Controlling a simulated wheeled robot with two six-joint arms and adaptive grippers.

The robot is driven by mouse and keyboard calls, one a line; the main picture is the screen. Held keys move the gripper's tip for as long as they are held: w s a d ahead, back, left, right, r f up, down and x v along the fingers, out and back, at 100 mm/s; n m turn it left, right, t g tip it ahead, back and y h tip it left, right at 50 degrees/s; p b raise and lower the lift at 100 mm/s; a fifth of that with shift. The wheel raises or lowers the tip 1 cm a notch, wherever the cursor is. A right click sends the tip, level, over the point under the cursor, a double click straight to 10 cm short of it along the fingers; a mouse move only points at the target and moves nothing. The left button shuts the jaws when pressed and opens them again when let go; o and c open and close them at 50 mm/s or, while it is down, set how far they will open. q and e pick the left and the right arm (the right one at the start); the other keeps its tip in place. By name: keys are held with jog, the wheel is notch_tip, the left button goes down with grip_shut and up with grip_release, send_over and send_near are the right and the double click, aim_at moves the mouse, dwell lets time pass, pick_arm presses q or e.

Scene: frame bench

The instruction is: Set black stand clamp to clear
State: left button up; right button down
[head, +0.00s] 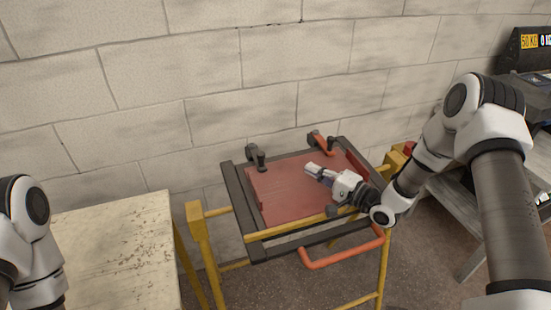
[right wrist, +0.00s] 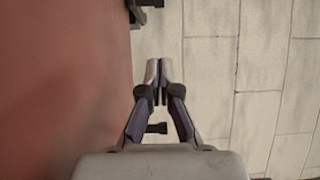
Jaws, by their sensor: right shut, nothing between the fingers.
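A black clamp (head: 257,157) with an upright stub sits at the back left of the dark frame (head: 240,205), which holds a red panel (head: 290,190). A second clamp at the back right has a black base and an orange lever (head: 324,145) slanting over the panel. I cannot tell which one the task means. My right gripper (head: 310,170) is shut and empty above the panel, near the back right clamp but apart from it. In the right wrist view its fingers (right wrist: 158,72) are together beside the red panel's edge. My left gripper is out of view.
The frame rests on a yellow stand (head: 199,240), with an orange bar handle (head: 345,255) at its front. A worn table (head: 110,250) stands at the left and a grey step (head: 480,225) at the right. A block wall (head: 240,80) is close behind.

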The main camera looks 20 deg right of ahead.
jog(key=p+x, duration=0.1)
jog(key=x, duration=0.6)
jog(key=shift+w+a, duration=0.25)
jog(key=shift+a, duration=0.05)
jog(key=a, duration=0.1)
jog(key=w+a+p, duration=0.1)
jog(key=a, duration=0.1)
jog(key=shift+w+a, duration=0.2)
jog(key=shift+w, duration=0.05)
jog(key=shift+a, duration=0.4)
jog(key=shift+a+f, duration=0.1)
